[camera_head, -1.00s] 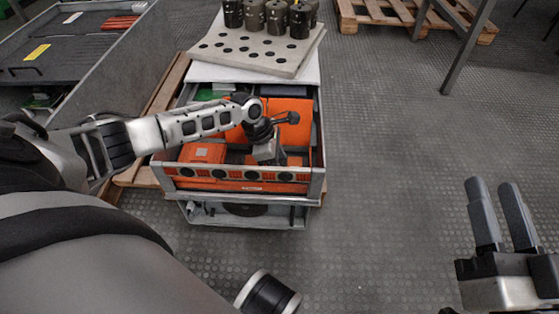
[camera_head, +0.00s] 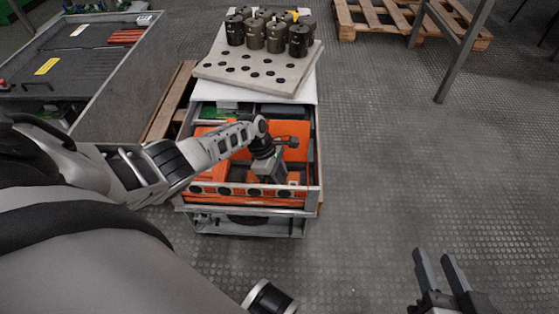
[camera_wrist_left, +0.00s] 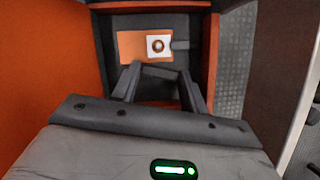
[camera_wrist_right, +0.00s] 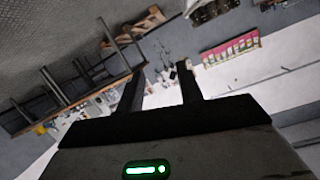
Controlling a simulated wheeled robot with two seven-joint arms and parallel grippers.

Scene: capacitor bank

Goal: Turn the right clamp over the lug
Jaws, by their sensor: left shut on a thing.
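My left gripper (camera_wrist_left: 160,70) reaches down into the open orange-lined cabinet (camera_head: 314,165). In the left wrist view its fingers close on a dark grey piece between the tips, which looks like the clamp (camera_wrist_left: 158,73); the fingers hide much of it. Just beyond the tips is a white square plate with a copper ring, apparently the lug (camera_wrist_left: 158,45). A dark tab (camera_wrist_left: 180,45) lies to its right. In the head view the arm hides the clamp and lug. My right gripper (camera_head: 434,254) is open and empty over the floor at the lower right.
Orange walls close in on the left gripper's sides. A perforated grey plate (camera_head: 225,70) with several dark cylindrical capacitors (camera_head: 276,38) lies on the cabinet's white top.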

